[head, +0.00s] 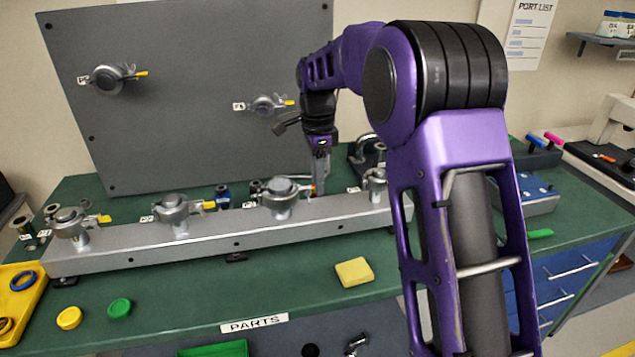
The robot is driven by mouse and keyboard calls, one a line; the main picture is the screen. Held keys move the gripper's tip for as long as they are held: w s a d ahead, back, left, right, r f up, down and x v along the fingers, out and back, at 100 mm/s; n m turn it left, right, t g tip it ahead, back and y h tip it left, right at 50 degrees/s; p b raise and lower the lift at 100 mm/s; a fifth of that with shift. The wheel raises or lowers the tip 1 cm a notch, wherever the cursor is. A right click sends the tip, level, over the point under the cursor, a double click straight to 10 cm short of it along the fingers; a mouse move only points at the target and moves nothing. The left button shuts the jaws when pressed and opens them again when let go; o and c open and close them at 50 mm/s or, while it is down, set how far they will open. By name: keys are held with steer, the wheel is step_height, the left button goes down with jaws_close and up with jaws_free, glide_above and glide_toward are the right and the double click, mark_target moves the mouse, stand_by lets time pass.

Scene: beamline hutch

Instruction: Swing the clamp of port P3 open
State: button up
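A long grey metal manifold (235,236) lies on the green bench and carries a row of ports with round metal clamps. The third clamp from the left (280,190) is probably the one on port P3, but I cannot read its label. Its ring sits around the port top, and whether its swing part is open is too small to tell.
Other clamps (172,208) with yellow wing ends stand along the manifold. A grey upright panel (190,90) behind carries two more ports. A yellow block (354,272), green cap (119,308) and yellow cap (69,318) lie in front. My arm hides the bench's right middle.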

steer(key=shift+f, duration=0.35)
jaws_close()
steer(key=shift+r, duration=0.1)
stand_by(1.1)
